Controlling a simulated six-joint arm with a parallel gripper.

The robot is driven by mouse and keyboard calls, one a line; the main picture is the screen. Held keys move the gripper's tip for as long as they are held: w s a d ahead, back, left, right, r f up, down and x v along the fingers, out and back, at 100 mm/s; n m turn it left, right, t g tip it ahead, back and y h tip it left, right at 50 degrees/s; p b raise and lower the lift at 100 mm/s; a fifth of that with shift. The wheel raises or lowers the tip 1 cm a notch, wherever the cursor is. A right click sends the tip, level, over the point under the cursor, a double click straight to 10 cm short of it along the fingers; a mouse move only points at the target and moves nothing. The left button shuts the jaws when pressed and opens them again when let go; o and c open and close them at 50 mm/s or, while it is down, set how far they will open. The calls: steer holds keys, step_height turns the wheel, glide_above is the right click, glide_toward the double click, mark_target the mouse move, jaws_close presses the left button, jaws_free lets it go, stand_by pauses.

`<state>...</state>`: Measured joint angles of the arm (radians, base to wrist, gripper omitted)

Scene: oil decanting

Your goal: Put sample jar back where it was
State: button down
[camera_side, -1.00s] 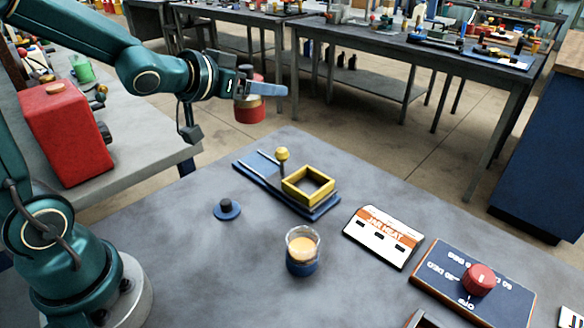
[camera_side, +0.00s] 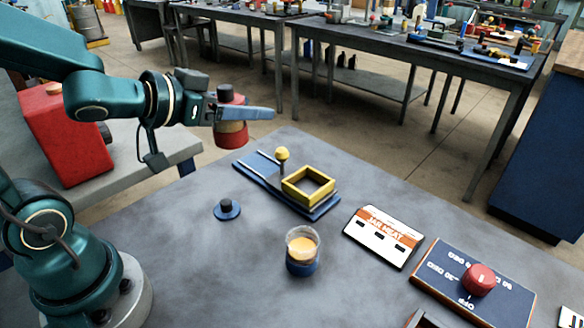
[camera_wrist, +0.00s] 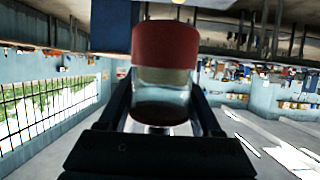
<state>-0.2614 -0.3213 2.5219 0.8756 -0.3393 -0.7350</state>
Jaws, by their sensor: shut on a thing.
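My gripper (camera_side: 243,112) is shut on a jar with a red band at its base (camera_side: 231,133), left of centre in the side view. The jar hangs roughly upright, clear of the table top. In the wrist view the red-banded jar (camera_wrist: 165,46) sits between the fingers, with a pale layer beside the red part and clear glass nearer the gripper. The fingers hide part of its sides. A second, blue-based glass jar (camera_side: 302,268) with amber contents stands open on the table. I cannot tell from the pictures which one is the sample jar.
A blue base (camera_side: 327,207) carries a yellow square frame (camera_side: 309,173) and a yellow-knobbed post (camera_side: 282,155). A blue disc with a dark knob (camera_side: 227,209), a label card (camera_side: 383,237) and a red-dial panel (camera_side: 448,280) lie around. A red can (camera_side: 66,140) stands at left.

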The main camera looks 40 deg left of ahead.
steer(key=shift+w+d+r+m+h, duration=0.3)
steer(key=shift+w+r, duration=0.05)
steer(key=shift+r, duration=0.3)
steer(key=w+d+f+m+g+h, duration=0.1)
steer(key=d+f+m+g+h, duration=0.25)
steer(key=d, duration=0.75)
steer(key=w+d+f+m+g+h, duration=0.1)
steer(key=d+f+m+h, duration=0.2)
steer(key=d+m+h, duration=0.5)
steer(key=shift+n+g+y, duration=0.55)
steer(key=shift+g, duration=0.2)
steer(key=shift+s+d+f, duration=0.6)
steer(key=shift+d+f, duration=0.6)
steer(key=shift+f, duration=0.65)
steer(key=shift+s+d+f, duration=0.65)
steer(key=shift+d+f, duration=0.6)
steer(key=shift+f, duration=0.6)
steer(key=shift+s+d+f, duration=0.6)
steer(key=shift+d+f, duration=0.6)
steer(key=shift+f, duration=0.65)
steer(key=shift+f, duration=0.5)
